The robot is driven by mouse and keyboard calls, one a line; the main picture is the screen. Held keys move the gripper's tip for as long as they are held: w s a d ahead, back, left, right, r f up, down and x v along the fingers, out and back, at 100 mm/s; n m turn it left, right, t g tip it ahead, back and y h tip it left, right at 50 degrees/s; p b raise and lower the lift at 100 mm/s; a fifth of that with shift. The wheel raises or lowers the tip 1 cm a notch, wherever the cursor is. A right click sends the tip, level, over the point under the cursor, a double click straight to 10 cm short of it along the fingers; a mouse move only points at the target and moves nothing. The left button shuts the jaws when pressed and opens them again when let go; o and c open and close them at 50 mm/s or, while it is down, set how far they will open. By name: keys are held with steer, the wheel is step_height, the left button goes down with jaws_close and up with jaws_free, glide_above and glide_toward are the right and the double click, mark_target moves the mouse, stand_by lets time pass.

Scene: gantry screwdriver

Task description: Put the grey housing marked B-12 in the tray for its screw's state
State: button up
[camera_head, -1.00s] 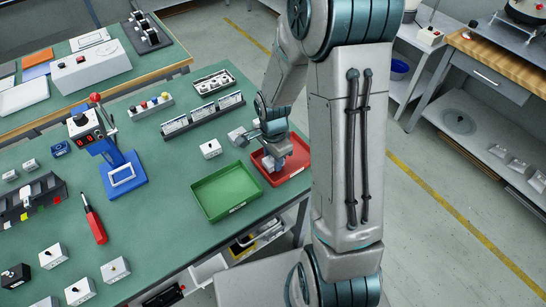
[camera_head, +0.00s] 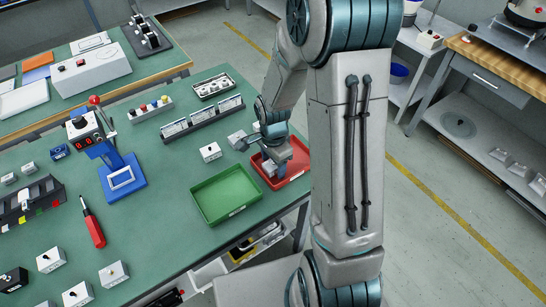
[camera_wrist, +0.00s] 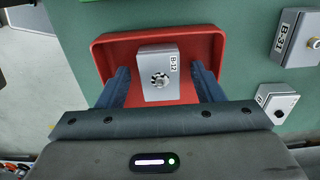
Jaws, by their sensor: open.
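The grey housing marked B-12 (camera_wrist: 158,73) lies in the red tray (camera_wrist: 215,40), its label and a round screw fitting facing up in the wrist view. My gripper (camera_wrist: 163,88) is open, with one dark blue finger on each side of the housing and visible gaps between fingers and housing. In the head view my gripper (camera_head: 274,172) is down at the red tray (camera_head: 297,169) and mostly hides the housing. The green tray (camera_head: 226,194) is empty, just left of the red one.
A housing marked B-31 (camera_wrist: 297,38) and another small housing (camera_wrist: 277,103) sit beside the red tray. A white housing (camera_head: 210,152) stands behind the green tray. A blue screwdriver stand (camera_head: 122,174) and a red-handled screwdriver (camera_head: 94,229) are farther left. The table's front edge is close to the trays.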

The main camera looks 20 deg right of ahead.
mark_target(273, 164)
step_height(273, 164, up, 14)
steer(key=shift+p, duration=0.45)
